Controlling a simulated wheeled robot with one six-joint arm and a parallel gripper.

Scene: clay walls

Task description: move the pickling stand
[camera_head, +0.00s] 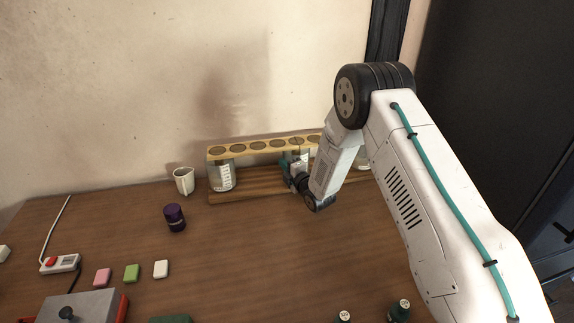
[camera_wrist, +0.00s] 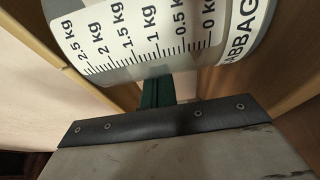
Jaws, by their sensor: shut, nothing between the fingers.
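The pickling stand (camera_head: 262,145) is a wooden rack against the back wall, with a row of round holes in its top board and a slatted base. A clear jar with a white scale label (camera_head: 222,176) stands at its left end. My gripper (camera_head: 286,162) is at the middle front of the stand, shut and empty; my arm hides much of the right part. In the wrist view a labelled jar (camera_wrist: 150,35) with a kilogram scale and partly cut lettering fills the top. The teal fingertips (camera_wrist: 156,92) are close to it; contact cannot be told.
A white cup (camera_head: 184,181) stands left of the stand, with a dark purple jar (camera_head: 174,218) in front. Several small coloured blocks, a red-buttoned switch (camera_head: 62,263) and a grey box (camera_head: 80,309) lie at left. Dark bottles (camera_head: 399,310) stand at the front edge. The table centre is clear.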

